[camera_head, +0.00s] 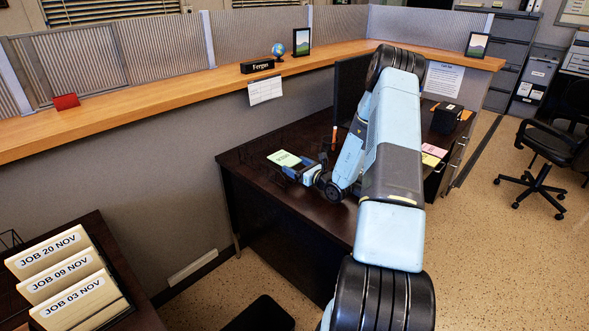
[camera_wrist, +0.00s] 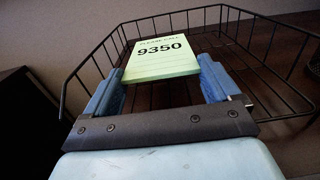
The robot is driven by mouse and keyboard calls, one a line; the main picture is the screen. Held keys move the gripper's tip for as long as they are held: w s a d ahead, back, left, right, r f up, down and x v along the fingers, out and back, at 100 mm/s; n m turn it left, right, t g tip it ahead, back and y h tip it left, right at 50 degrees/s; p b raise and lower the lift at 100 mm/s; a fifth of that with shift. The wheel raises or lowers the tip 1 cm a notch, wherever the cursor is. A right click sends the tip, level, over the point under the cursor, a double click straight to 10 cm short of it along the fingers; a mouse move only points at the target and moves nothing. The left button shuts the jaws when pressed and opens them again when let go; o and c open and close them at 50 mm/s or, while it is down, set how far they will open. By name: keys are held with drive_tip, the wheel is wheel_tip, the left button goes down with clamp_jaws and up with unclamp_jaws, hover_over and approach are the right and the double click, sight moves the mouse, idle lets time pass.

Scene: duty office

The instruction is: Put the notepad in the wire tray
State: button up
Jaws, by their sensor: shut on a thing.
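The notepad (camera_wrist: 160,60) is a pale green-yellow pad printed "PLEASE CALL 9350". My gripper (camera_wrist: 160,82) is shut on it, with a blue finger at each side. The notepad lies roughly level within the outline of the black wire tray (camera_wrist: 222,7) in the wrist view. I cannot tell whether it touches the tray's floor. In the head view the notepad (camera_head: 283,158) and my gripper (camera_head: 297,168) are over the left part of the dark desk. The tray's thin wires are hard to make out there.
An orange cylinder (camera_head: 334,135) stands on the dark desk (camera_head: 262,184), right of the notepad. A dark monitor (camera_head: 349,90), pink and yellow notes (camera_head: 432,153) and a black box (camera_head: 446,117) are farther right. A wooden ledge (camera_head: 190,97) runs behind. Job folders (camera_head: 62,275) stand front left.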

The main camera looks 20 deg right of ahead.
drive_tip(key=shift+f, duration=0.3)
drive_tip(key=shift+f, duration=0.1)
drive_tip(key=shift+f, duration=0.35)
drive_tip(key=shift+f, duration=0.15)
drive_tip(key=o, duration=0.8)
drive_tip(key=shift+c, duration=0.2)
